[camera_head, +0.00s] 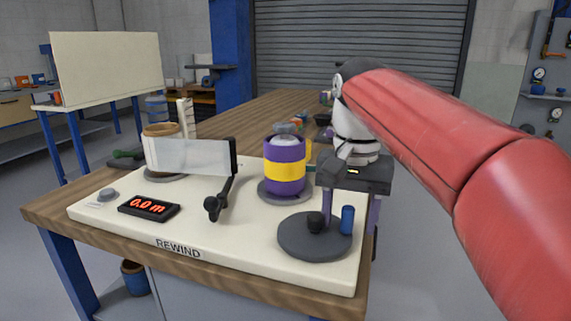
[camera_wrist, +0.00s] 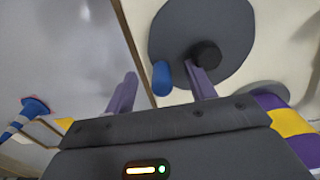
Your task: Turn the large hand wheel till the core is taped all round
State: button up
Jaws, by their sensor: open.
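The large hand wheel (camera_head: 300,243) is a dark grey disc lying flat at the board's front right. It has a black hub knob (camera_head: 315,222) and an upright blue handle (camera_head: 347,220). The core (camera_head: 271,180) is purple with a yellow band across its visible side; its far side is hidden. It stands on a grey round base behind the wheel. My gripper (camera_head: 350,207) is open, pointing down over the wheel. In the wrist view, the blue handle (camera_wrist: 161,79) shows between the fingers, and the right finger overlaps the hub (camera_wrist: 206,54). I cannot tell whether they touch.
A brown-cored roll (camera_head: 158,130) stands at the left, with a pale film sheet (camera_head: 195,157) stretching to a black upright bar (camera_head: 233,158). A black lever (camera_head: 222,196) lies before it. The display (camera_head: 149,207) reads 0.0 m.

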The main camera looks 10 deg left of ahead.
jog(key=shift+a+r, duration=0.1)
jog(key=shift+a, duration=0.15)
jog(key=shift+o, duration=0.3)
jog(key=shift+r+p, duration=0.5)
jog(key=shift+r, duration=0.8)
jog(key=o, duration=0.3)
jog(key=shift+r, duration=0.35)
jog(key=shift+o, duration=0.2)
jog(key=shift+s+a+r, duration=0.1)
jog(key=shift+s+r, duration=0.05)
jog(key=shift+r, duration=0.2)
jog(key=shift+d+r, duration=0.2)
jog(key=shift+r, duration=1.2)
